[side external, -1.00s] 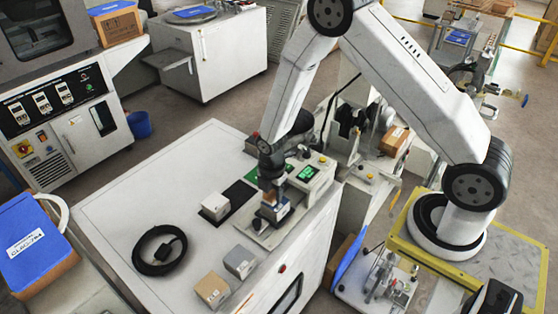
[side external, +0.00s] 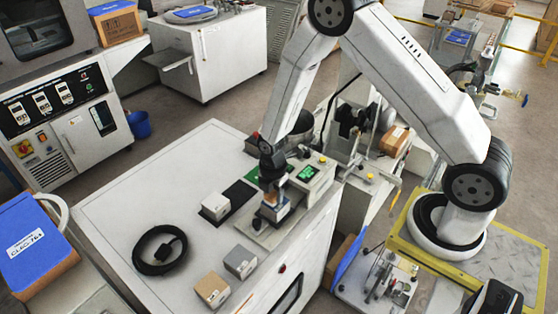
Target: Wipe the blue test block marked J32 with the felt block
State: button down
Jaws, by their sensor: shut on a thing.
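My gripper (side external: 271,196) points down over the tester plate near the right edge of the white bench. It is shut on a small block, which I take to be the felt block; the fingers hide most of it. Directly below it is the blue test block (side external: 273,213), of which only a small part shows, on the pale plate (side external: 262,232). The felt block appears to be on or just above the blue block; I cannot tell if they touch. The marking J32 cannot be read.
A grey block (side external: 240,262), a tan block (side external: 212,289) and a coiled black cable (side external: 160,250) lie in front.

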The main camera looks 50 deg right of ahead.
jog(key=shift+s, duration=1.25)
notch_tip(320, 180, up, 8)
jog(key=shift+w, duration=0.2)
